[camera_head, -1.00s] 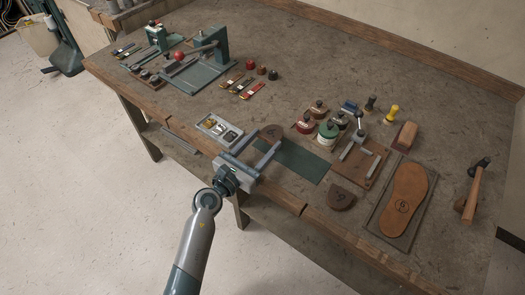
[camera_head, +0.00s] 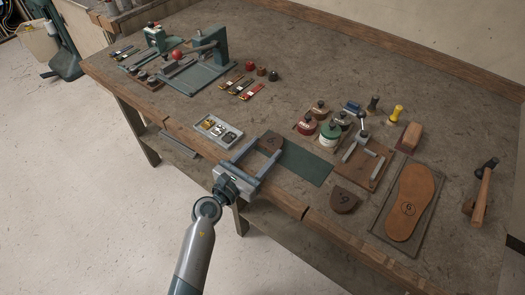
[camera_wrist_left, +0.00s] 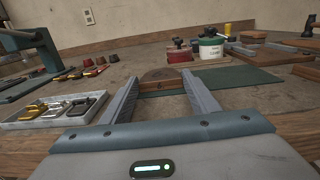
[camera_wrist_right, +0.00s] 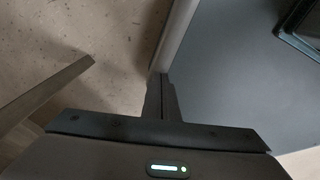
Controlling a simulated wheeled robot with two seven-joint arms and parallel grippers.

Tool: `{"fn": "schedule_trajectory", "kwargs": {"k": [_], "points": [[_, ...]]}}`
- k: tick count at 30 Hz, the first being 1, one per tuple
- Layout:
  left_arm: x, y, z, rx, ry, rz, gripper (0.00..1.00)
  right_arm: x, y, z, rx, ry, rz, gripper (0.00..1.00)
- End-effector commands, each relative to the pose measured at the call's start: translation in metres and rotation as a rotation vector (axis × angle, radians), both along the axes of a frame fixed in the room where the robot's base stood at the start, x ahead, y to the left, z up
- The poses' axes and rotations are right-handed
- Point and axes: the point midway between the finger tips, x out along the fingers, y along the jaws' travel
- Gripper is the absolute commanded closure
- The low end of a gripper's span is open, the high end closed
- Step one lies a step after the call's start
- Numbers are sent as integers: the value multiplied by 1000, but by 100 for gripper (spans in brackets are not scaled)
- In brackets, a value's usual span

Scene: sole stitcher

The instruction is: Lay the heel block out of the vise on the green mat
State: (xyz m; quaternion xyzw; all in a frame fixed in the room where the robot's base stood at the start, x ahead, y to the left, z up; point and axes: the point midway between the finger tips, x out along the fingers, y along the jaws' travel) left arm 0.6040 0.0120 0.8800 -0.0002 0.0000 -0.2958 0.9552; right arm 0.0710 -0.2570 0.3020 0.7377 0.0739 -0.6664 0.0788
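A dark brown, round-backed heel block (camera_head: 271,139) is at the left end of the green mat (camera_head: 308,166). My left gripper (camera_head: 269,146) has its two fingers on either side of the block; it looks shut on it. In the left wrist view the block (camera_wrist_left: 161,85) fills the gap between the fingertips, low over or on the mat; I cannot tell whether it touches. The vise (camera_head: 360,165), a wooden base with metal bars and an upright post, stands right of the mat with nothing visible between its bars. My right gripper (camera_wrist_right: 161,98) is shut and empty, away from the table.
A second heel block (camera_head: 344,200) marked 6 lies right of the mat, near the front edge. A tray of metal parts (camera_head: 218,131) is left of my left gripper. Jars (camera_head: 329,131) stand behind the mat. A sole (camera_head: 409,202) lies far right. The mat's middle is clear.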

Motion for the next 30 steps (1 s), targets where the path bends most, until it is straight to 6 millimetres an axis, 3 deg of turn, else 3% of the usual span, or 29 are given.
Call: {"fn": "schedule_trajectory", "kwargs": {"k": [2,16,25,30], "points": [[0,0,0,0,0,0,28,2,1,0,1,-4,0,100],[0,0,4,0,0,0,28,-1,2,3,1,3,-1,100],[-33,23,0,3,1,0,28,2,5,-4,5,-5,-1,100],[-59,41,-1,3,1,0,28,24,11,-5,18,-54,1,100]]}}
